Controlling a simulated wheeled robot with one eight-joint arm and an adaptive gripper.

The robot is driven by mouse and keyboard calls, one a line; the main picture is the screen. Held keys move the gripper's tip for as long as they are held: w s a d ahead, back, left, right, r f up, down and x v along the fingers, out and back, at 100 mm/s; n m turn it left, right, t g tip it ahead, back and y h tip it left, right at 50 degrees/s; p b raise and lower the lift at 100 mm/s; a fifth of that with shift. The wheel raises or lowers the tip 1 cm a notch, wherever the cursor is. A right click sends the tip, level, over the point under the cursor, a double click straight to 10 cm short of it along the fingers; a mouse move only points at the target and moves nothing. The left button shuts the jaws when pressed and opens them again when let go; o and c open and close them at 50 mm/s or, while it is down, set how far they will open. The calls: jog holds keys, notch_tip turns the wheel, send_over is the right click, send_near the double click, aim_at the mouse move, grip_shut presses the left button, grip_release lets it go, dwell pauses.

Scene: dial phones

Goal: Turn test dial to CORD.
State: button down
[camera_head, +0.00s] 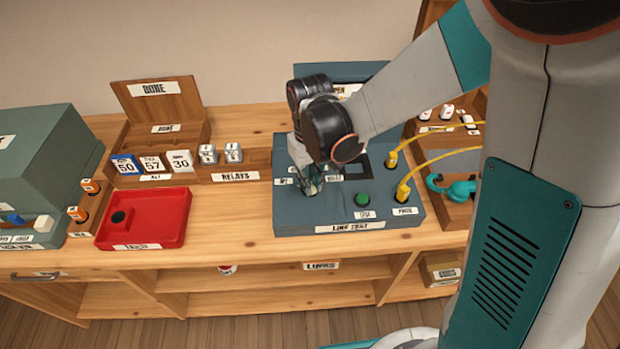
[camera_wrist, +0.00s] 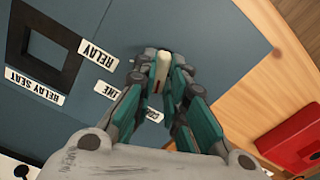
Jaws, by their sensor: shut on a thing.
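My gripper (camera_head: 311,186) is over the left part of the blue-grey line test panel (camera_head: 345,216), its fingers pointing down. In the wrist view my gripper (camera_wrist: 160,76) is shut on the cream test dial (camera_wrist: 161,62), with one finger on each side. A red mark (camera_wrist: 157,86) shows on the dial's near end, toward a small, partly hidden label (camera_wrist: 154,115) that I cannot read surely. The RELAY label (camera_wrist: 98,53) and LINE label (camera_wrist: 111,91) lie to the left. In the head view the dial is hidden behind my gripper.
A green button (camera_head: 362,200) and yellow cords (camera_head: 436,155) in sockets are on the panel's right. The dark square relay seat (camera_wrist: 46,45) is beside the dial. A red tray (camera_head: 165,232) and wooden card rack (camera_head: 158,140) stand to the left. Bare table lies before the panel.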

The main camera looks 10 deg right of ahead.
jog(key=c, duration=1.6)
grip_release()
jog(key=shift+c, duration=0.2)
jog(key=shift+r, duration=0.1)
notch_tip(320, 180, up, 7)
jog(key=shift+r, duration=0.15)
